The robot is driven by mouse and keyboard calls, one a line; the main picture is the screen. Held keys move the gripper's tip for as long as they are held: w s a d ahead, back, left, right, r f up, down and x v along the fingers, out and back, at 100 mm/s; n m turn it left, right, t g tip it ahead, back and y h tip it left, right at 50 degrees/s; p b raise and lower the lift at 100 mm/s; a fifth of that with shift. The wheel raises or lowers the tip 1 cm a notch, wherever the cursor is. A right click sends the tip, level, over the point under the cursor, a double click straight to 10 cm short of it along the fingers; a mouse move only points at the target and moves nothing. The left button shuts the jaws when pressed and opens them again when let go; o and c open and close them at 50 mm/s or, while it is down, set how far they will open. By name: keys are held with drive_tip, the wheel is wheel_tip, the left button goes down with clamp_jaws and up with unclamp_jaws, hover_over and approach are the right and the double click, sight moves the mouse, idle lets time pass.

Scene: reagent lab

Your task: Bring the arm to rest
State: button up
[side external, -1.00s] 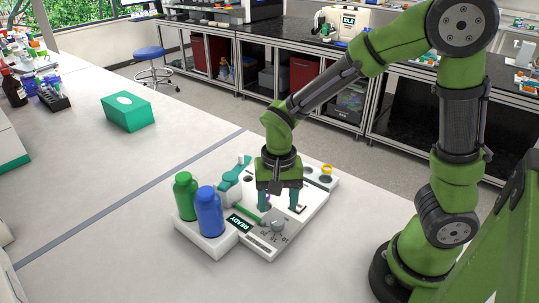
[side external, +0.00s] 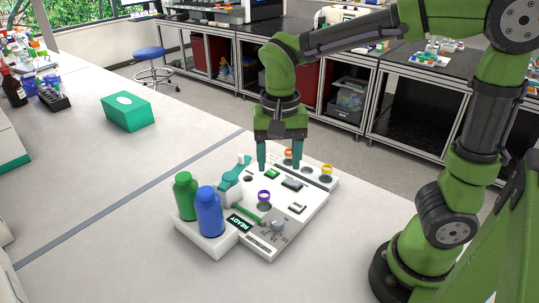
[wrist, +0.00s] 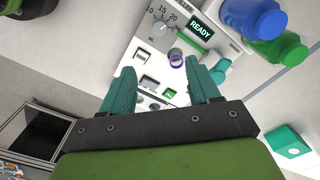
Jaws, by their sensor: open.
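My gripper (side external: 279,168) is raised above the back part of the white lab device in the side view, fingers pointing down. Its two teal fingers are apart with nothing between them; they also show apart in the wrist view (wrist: 165,88). The white device (side external: 290,222) lies on the bench with a READY display (side external: 239,223), a dial (side external: 277,226) and a green lever. A purple-ringed vial (side external: 264,196) stands in the device's middle, clear of the fingers; it also shows in the wrist view (wrist: 176,60). An orange-ringed cap (side external: 289,152) is partly behind the gripper.
A green bottle (side external: 185,196) and a blue bottle (side external: 209,211) stand at the device's left end. A yellow-ringed vial (side external: 326,170) sits at its back right. A green tissue box (side external: 128,112) stands farther left. The bench between is clear.

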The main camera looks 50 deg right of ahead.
drive_tip(key=s+d+r+n+t+y, duration=0.2)
drive_tip(key=s+d+r+n+t, duration=0.1)
drive_tip(key=s+t, duration=0.4)
drive_tip(key=shift+r+n, duration=0.7)
drive_tip(key=shift+n, duration=0.4)
